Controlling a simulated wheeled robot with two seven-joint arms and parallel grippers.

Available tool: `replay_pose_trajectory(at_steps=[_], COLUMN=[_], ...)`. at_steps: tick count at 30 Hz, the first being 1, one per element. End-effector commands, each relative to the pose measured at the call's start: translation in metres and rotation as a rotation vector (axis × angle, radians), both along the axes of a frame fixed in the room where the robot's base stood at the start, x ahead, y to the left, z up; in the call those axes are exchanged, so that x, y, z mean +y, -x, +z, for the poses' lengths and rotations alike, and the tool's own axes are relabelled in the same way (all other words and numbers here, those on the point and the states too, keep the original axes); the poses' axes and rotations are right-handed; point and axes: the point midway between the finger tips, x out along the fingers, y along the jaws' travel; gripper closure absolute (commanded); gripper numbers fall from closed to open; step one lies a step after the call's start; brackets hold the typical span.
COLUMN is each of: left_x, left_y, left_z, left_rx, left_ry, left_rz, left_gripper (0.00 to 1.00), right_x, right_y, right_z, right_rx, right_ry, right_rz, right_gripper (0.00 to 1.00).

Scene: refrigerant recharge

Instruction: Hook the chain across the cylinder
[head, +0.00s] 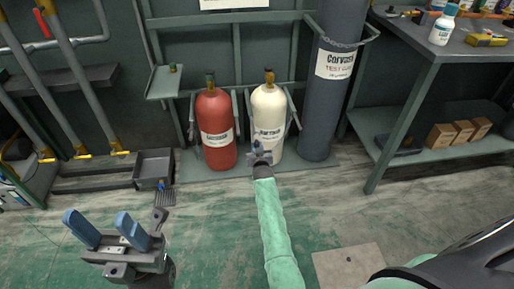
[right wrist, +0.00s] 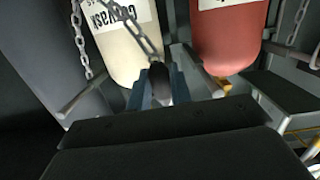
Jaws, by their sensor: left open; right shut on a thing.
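The cream cylinder (head: 268,105) stands upright in the rack between a red cylinder (head: 214,112) and a tall dark grey one (head: 331,85). My right gripper (head: 262,152) is in front of the lower part of the cream cylinder. In the right wrist view, a chain (right wrist: 140,32) runs slantwise over the cream cylinder (right wrist: 120,55) down to my right gripper (right wrist: 160,88), which is shut on a dark piece at the chain's end. The fingers partly hide that piece. My left gripper (head: 108,230) is open and empty over the floor at the lower left.
A second chain (right wrist: 80,40) hangs beside the cream cylinder in the right wrist view. A workbench (head: 440,50) with bottles stands at the right. A dark bin (head: 153,165) sits on the floor left of the red cylinder. The floor in front is mostly clear.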

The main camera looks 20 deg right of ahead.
Motion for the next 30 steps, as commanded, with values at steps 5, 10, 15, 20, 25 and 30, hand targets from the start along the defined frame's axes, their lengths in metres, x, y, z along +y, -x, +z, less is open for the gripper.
replay_pose_trajectory(at_steps=[5,10,15,20,25,30], left_x=[0.000,0.000,0.000,0.000,0.000,0.000], left_y=[0.000,0.000,0.000,0.000,0.000,0.000], left_z=[-0.002,-0.004,-0.007,-0.009,-0.011,-0.013], left_rx=[0.000,0.000,0.000,0.000,0.000,0.000], left_ry=[0.000,0.000,0.000,0.000,0.000,0.000], left_rz=[0.000,0.000,0.000,0.000,0.000,0.000], left_gripper=[0.48,0.48,0.48,0.48,0.48,0.48], right_x=[0.025,0.024,0.023,0.023,0.023,0.022], right_y=[-0.016,-0.022,-0.028,-0.033,-0.040,-0.046], right_z=[0.012,0.012,0.013,0.013,0.013,0.013], right_rx=[-0.018,-0.018,-0.018,-0.018,-0.018,-0.018], right_ry=[-0.037,-0.038,-0.037,-0.037,-0.038,-0.038], right_rz=[0.004,0.004,0.003,0.003,0.004,0.004], right_gripper=[0.99,0.99,0.99,0.99,0.99,0.99])
